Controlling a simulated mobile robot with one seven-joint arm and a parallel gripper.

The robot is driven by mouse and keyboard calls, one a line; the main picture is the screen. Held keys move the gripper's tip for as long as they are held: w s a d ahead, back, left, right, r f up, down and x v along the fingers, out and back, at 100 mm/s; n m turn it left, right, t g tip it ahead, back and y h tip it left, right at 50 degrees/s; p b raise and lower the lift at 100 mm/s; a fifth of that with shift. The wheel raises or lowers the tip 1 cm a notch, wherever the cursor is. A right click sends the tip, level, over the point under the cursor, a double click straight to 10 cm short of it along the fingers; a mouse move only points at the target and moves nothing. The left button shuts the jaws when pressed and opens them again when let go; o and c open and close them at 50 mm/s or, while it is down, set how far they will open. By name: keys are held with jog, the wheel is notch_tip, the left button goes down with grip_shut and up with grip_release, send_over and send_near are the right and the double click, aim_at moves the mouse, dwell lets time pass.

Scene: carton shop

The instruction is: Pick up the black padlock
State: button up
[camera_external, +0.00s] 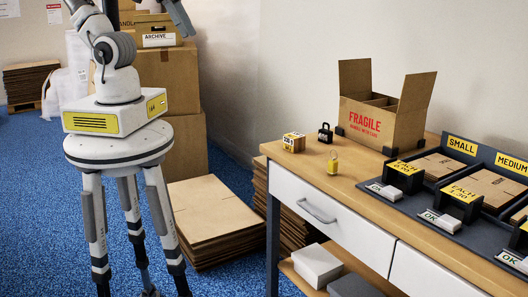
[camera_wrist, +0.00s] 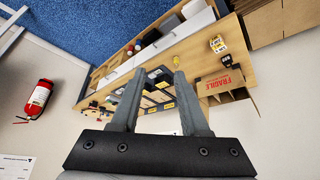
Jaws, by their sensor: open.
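The black padlock (camera_external: 325,134) stands on the wooden bench top, between a small yellow-and-white box and the open FRAGILE carton. In the wrist view the black padlock (camera_wrist: 227,60) is small and dark, beside the carton. My gripper (camera_wrist: 156,76) shows in the wrist view with its two fingers apart and nothing between them. It is well away from the bench and the padlock.
A small yellow padlock-like item (camera_external: 333,165) and the yellow-and-white box (camera_external: 293,142) stand near the black padlock. The FRAGILE carton (camera_external: 380,112) is just behind it. Dark trays of flat cartons (camera_external: 436,166) fill the bench's right side. Bare wood (camera_external: 300,163) lies in front.

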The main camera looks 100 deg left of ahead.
jog(key=w+a+f+m+g+h+b, duration=0.1)
jog(key=w+a+f+m+h+b, duration=0.15)
jog(key=w+a+f+b, duration=0.45)
jog(key=w+a+f+m+g+h+b, duration=0.1)
jog(key=w+a+f+m+h+b, duration=0.2)
jog(key=w+a+f, duration=0.75)
jog(key=w+a+f+m+t+b, duration=0.1)
jog(key=a+f+t+b, duration=0.4)
jog(key=a, duration=0.9)
jog(key=a+f+m+t+b, duration=0.15)
jog(key=a+f+t, duration=0.35)
jog(key=a, duration=0.9)
jog(key=g+b, duration=0.1)
jog(key=b, duration=0.3)
send_near(325, 136)
jog(key=shift+n+h, duration=0.3)
jog(key=shift+h, duration=0.05)
jog(key=w, duration=0.6)
jog(key=shift+w+d+r, duration=0.3)
jog(key=shift+r, duration=0.05)
grip_shut()
jog(key=shift+r, duration=0.1)
